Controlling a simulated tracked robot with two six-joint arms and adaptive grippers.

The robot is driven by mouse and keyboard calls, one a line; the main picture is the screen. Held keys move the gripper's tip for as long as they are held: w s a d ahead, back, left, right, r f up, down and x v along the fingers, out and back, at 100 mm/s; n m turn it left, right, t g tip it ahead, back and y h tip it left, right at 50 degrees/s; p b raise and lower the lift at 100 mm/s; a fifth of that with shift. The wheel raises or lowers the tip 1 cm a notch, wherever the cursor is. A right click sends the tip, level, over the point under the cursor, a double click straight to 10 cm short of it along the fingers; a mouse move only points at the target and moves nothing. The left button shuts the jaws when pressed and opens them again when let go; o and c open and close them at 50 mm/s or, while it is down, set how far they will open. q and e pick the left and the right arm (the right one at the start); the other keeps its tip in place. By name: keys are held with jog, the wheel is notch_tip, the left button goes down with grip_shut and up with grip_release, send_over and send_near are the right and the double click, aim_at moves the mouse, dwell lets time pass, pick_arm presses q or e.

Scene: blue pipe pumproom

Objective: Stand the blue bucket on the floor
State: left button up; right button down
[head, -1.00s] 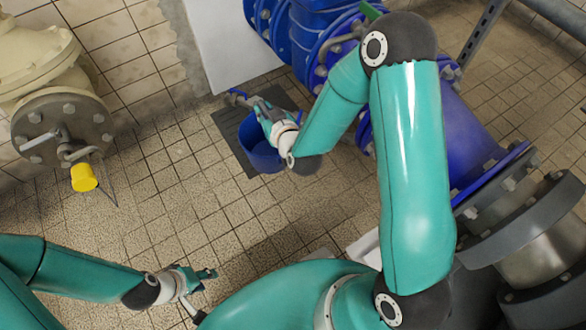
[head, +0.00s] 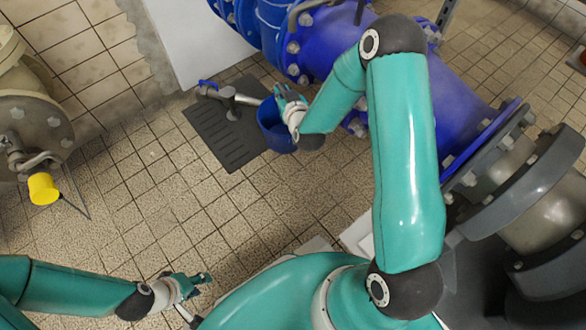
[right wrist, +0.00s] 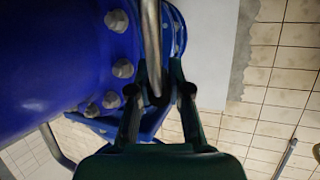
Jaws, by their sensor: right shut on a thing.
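The blue bucket (head: 272,132) is in the head view, at the right edge of a dark floor mat, against the big blue pipe in the picture. My right gripper (head: 284,98) is at its top and shut on it; the fingers partly hide the rim. I cannot tell how far its bottom is above the floor. In the right wrist view the fingers (right wrist: 160,95) frame a grey metal bar. The bucket's body is hard to make out there. My left gripper (head: 197,281) is low over the tiles, away from the bucket, its jaw opening unclear.
A metal tap (head: 232,97) with a blue lever stands left of the bucket, above the dark mat (head: 225,143). The flanged blue pipe (head: 330,50) lies right and behind. A yellow piece (head: 43,188) hangs at the left valve. The tiled floor (head: 150,195) between is clear.

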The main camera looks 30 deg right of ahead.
jog(key=shift+h, duration=0.3)
jog(key=f+b, duration=0.2)
jog(key=f, duration=0.3)
jog(key=d+f+b, duration=0.1)
jog(key=f+b, duration=0.1)
jog(key=f, duration=0.3)
jog(key=d+f+b, duration=0.1)
jog(key=f+b, duration=0.1)
jog(key=f, duration=0.4)
jog(key=shift+f, duration=0.1)
jog(key=shift+f+b, duration=1.35)
jog(key=shift+f, duration=1.3)
jog(key=shift+r, duration=0.1)
jog(key=c, duration=1.1)
grip_release()
jog(key=shift+s, duration=0.1)
